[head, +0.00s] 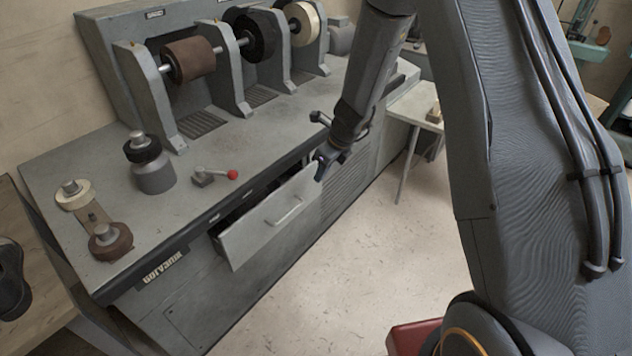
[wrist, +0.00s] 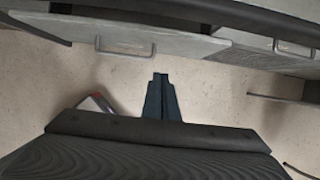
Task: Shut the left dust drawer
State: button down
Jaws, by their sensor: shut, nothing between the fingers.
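The left dust drawer (head: 262,226) is a grey drawer with a bar handle (head: 285,212), in the front of the grey machine. It stands pulled out, with a dark gap showing behind its front panel. In the wrist view the drawer front (wrist: 82,38) and its handle (wrist: 125,47) are at the upper left. My gripper (head: 320,178) is shut and empty, near the right end of the drawer front. In the wrist view its fingertips (wrist: 160,77) are below and right of the handle, apart from it.
Another handle (wrist: 293,48) shows on the panel at the right in the wrist view. The machine top (head: 235,150) carries brushes, rollers and a red-knobbed lever (head: 215,175). A side table (head: 420,110) stands beyond. The floor (head: 345,265) before the drawer is clear.

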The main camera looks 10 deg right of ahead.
jog(key=w+d+f+n+t+h+b, duration=0.2)
jog(key=d+n, duration=0.2)
jog(key=d, duration=0.6)
jog(key=w+d+f+n+t+h+b, duration=0.2)
jog(key=d+f+n+t, duration=0.15)
jog(key=d, duration=0.65)
jog(key=n+t+y+b, duration=0.2)
jog(key=n+y+b, duration=0.1)
jog(key=n+y, duration=0.8)
send_near(309, 171)
jog(key=shift+m, duration=0.25)
jog(key=p+x, duration=0.1)
jog(key=x, duration=0.5)
jog(key=shift+f, duration=0.1)
